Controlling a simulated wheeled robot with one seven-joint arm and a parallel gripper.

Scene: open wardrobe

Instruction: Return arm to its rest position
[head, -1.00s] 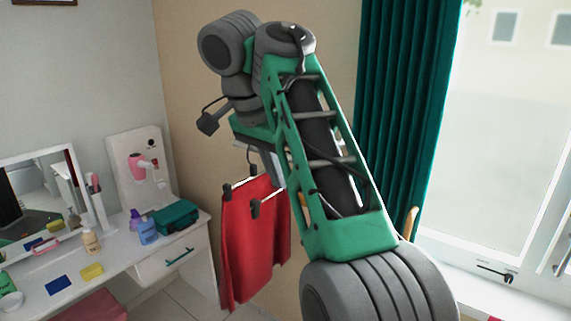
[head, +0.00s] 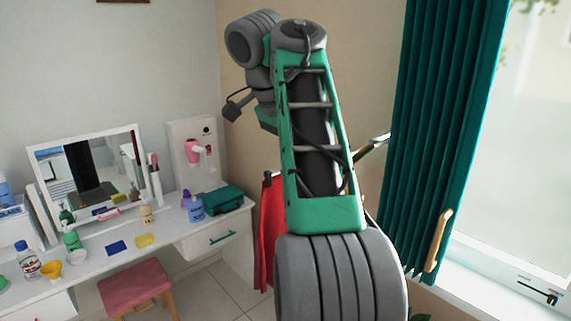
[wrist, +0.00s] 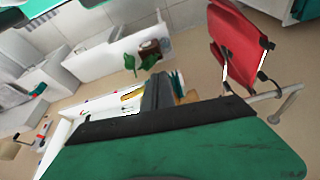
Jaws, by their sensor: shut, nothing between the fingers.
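My arm (head: 325,213) rises in the middle of the head view and folds over at the top. In that view its end is hidden behind the arm links. In the wrist view my gripper (wrist: 157,94) shows as dark grey fingers beyond a broad green panel. The fingers are shut with nothing held between them. A red skirt (wrist: 235,42) on a clip hanger is to the right of the fingers and apart from them. In the head view the skirt (head: 268,232) is partly hidden behind my arm.
A metal rail (wrist: 285,108) lies near the skirt. A white dressing table (head: 185,232) with a mirror (head: 92,175), several bottles and a green case (head: 216,200) stands at left. A pink stool (head: 135,286) is before it. A green curtain (head: 445,130) and window are at right.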

